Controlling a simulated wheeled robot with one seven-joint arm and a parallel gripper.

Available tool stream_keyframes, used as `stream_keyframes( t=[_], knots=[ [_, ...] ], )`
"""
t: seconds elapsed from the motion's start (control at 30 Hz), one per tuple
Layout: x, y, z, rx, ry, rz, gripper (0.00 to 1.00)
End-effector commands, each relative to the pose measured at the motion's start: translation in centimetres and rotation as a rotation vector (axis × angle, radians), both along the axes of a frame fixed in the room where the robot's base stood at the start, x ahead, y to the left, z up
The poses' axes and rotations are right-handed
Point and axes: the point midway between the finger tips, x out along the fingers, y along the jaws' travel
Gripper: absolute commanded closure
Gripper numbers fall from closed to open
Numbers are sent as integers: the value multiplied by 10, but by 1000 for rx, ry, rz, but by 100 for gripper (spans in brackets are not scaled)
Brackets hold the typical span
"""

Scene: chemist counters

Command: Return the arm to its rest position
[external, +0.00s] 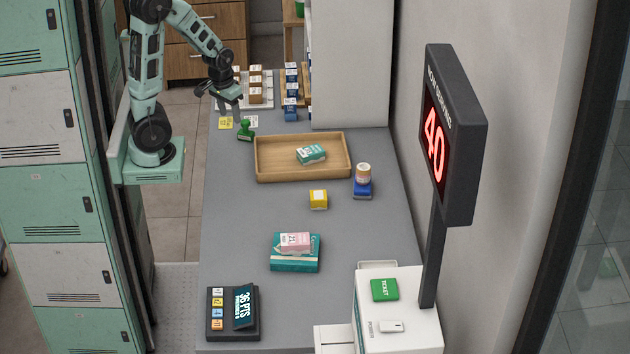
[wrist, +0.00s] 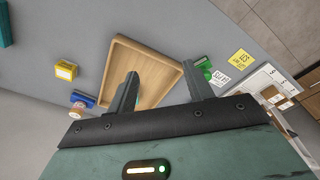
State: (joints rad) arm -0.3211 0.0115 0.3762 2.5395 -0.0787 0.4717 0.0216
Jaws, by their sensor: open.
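My arm is mint green and stands at the left of the counter (external: 230,190), its upper part bent over toward the counter's far end. My gripper (external: 220,92) hangs near the far left edge, by the white tray of small boxes. In the wrist view the two fingers of my gripper (wrist: 162,92) stand wide apart with nothing between them. Beyond them lies the wooden tray (wrist: 150,52). In the external view the wooden tray (external: 270,173) holds a teal and white box (external: 310,154).
A green stamp (external: 245,131) and yellow notes (external: 226,123) lie below my gripper. A yellow box (external: 318,199), a blue box with a bottle (external: 362,182), and stacked pink and teal boxes (external: 295,255) stand nearer. A number display (external: 455,135) rises at right. Lockers (external: 55,200) flank my arm.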

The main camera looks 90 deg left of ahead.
Motion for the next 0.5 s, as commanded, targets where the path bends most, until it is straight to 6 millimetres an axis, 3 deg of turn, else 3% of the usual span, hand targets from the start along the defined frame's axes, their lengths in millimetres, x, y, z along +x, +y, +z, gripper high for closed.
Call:
stream_keyframes(
  t=[0.1, 0.2, 0.5],
  knots=[
    [-36, 3, 16, -1, 69, -46, 49],
    [-51, 4, 22, 1, 106, -65, 49],
    [-55, 4, 23, 2, 117, -71, 49]
  ],
)
